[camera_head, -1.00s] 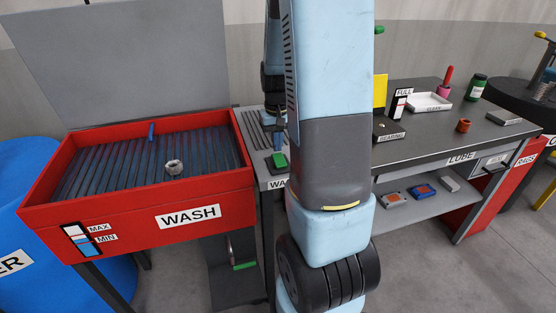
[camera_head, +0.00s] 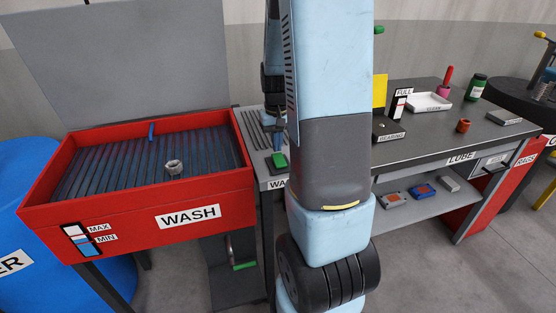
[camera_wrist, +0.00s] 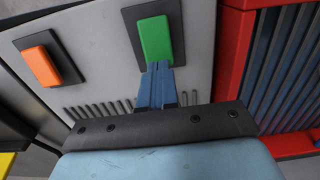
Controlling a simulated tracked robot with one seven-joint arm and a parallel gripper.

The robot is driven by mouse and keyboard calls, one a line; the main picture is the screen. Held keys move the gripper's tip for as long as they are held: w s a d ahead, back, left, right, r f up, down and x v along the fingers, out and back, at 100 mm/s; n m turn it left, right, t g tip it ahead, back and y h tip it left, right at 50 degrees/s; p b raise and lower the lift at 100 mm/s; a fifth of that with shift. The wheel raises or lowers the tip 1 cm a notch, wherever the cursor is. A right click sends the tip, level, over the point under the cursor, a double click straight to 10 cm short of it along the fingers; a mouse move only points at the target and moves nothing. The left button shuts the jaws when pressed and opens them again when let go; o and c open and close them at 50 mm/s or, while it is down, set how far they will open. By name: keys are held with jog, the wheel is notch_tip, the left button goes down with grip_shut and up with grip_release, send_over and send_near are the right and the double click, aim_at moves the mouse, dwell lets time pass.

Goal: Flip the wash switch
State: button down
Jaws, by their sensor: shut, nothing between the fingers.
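The wash switch is a green rocker (camera_wrist: 155,40) on a dark plate, set in the grey panel beside the red wash basin. In the head view the green switch (camera_head: 279,160) shows just right of the basin, partly behind my arm. My gripper (camera_wrist: 157,68) is shut and empty, its blue fingertips at the lower edge of the green switch. They look to be touching it or very close; I cannot tell which. In the head view my gripper (camera_head: 277,140) hangs above the green switch.
An orange switch (camera_wrist: 41,63) sits left of the green one in the wrist view. The red wash basin (camera_head: 120,230) holds a nut-like metal part (camera_head: 173,167) and a blue item (camera_head: 151,131). The lube table (camera_head: 440,147) with small parts stands to the right.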

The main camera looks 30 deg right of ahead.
aim_at(276, 155)
jog(key=shift+f, duration=0.95)
dwell(0.6)
jog(key=shift+r, duration=3.5)
jog(key=shift+a+r, duration=0.15)
jog(key=s+a+r+n+t, duration=0.3)
jog(key=s+a+r+t, duration=0.2)
jog(key=s+a+r, duration=1.1)
jog(key=shift+s+a+r+t, duration=0.15)
jog(key=shift+s+r+t, duration=0.15)
jog(key=shift+s, duration=0.35)
